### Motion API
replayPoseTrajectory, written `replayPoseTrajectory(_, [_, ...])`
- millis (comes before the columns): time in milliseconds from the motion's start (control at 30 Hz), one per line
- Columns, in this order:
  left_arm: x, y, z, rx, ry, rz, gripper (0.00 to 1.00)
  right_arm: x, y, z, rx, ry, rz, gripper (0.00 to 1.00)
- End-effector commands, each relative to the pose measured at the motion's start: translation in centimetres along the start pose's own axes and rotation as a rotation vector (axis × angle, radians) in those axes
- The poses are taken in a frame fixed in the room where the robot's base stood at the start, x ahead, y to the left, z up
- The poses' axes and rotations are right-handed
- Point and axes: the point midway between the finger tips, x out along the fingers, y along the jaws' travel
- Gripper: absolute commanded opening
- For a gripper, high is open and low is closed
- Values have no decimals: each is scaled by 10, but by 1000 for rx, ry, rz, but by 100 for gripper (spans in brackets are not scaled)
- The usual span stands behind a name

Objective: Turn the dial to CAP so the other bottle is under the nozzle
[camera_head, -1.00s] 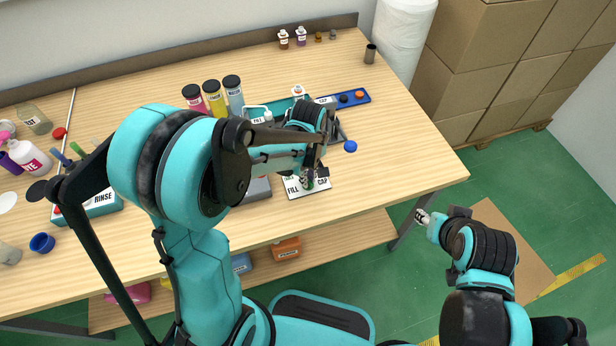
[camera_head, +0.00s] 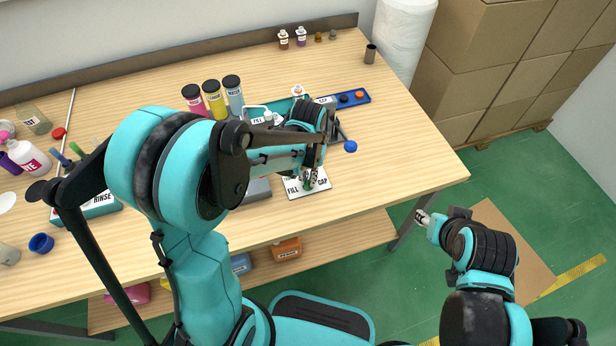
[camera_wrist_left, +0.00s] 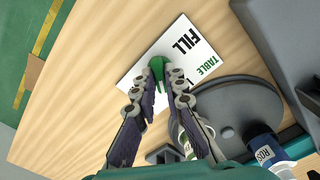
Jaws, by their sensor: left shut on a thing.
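The green dial (camera_wrist_left: 157,68) stands on a white card (camera_wrist_left: 186,38) marked FILL and TABLE in the left wrist view. The card also shows in the head view (camera_head: 293,192), with FILL and CAP labels. My left gripper (camera_head: 308,184) is shut on the dial, its fingers on either side of it. The dial's exact setting is partly hidden by the fingers. A grey round turntable (camera_wrist_left: 240,108) lies beside the card. A dark-blue bottle labelled ROS (camera_wrist_left: 262,143) stands at its edge; another bottle is mostly behind a finger. My right gripper (camera_head: 424,217) hangs off the table's right side.
Pink, yellow and blue bottles (camera_head: 213,100) stand behind my left arm. A blue tray (camera_head: 350,97) and a blue cap (camera_head: 350,146) lie right of the station. The table's right front is clear. My arm hides much of the station, including the nozzle.

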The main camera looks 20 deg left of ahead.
Motion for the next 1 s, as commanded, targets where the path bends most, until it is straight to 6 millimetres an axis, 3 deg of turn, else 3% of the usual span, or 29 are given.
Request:
replayPoseTrajectory(700, [0, 0, 0, 668, 0, 0, 0, 1, 0, 1, 0, 0, 0, 40])
replayPoseTrajectory(1000, [0, 0, 0, 878, 0, 0, 0, 1, 0, 1, 0, 0, 0, 40])
